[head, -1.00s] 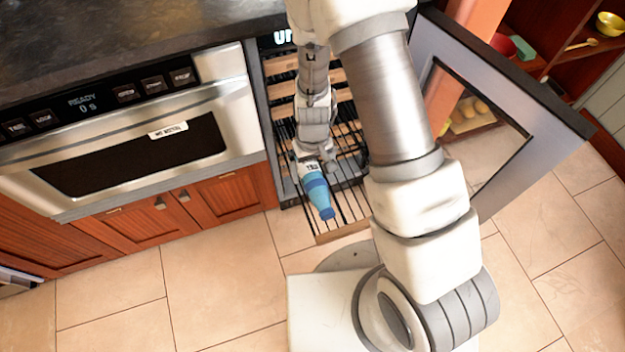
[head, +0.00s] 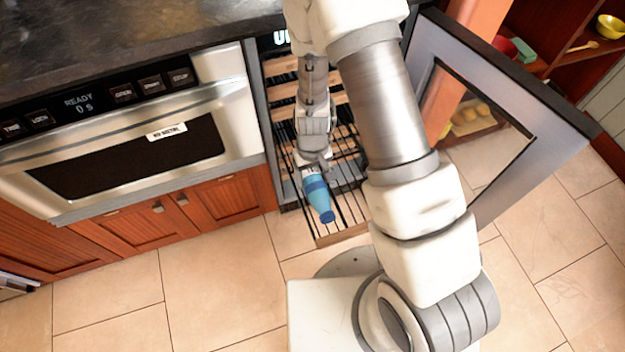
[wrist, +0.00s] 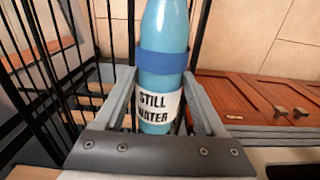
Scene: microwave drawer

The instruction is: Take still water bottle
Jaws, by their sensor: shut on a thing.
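The still water bottle (head: 319,199) is light blue with a darker blue band. In the wrist view the bottle (wrist: 163,61) stands between the two fingers of my gripper (wrist: 158,100), and its white label reads "STILL WATER". In the head view my gripper (head: 314,168) is at the upper end of the bottle, shut on it. The bottle lies along the pulled-out wire rack (head: 345,228), its neck towards the room. I cannot tell whether it touches the rack bars. My arm hides part of the rack.
The open glass door (head: 550,100) of the wine cooler stands to the right. The microwave drawer (head: 130,150) is at the left, above red-brown cabinets (head: 225,196). Black rack bars (wrist: 118,40) stand close on the left in the wrist view. The tiled floor (head: 200,290) in front is clear.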

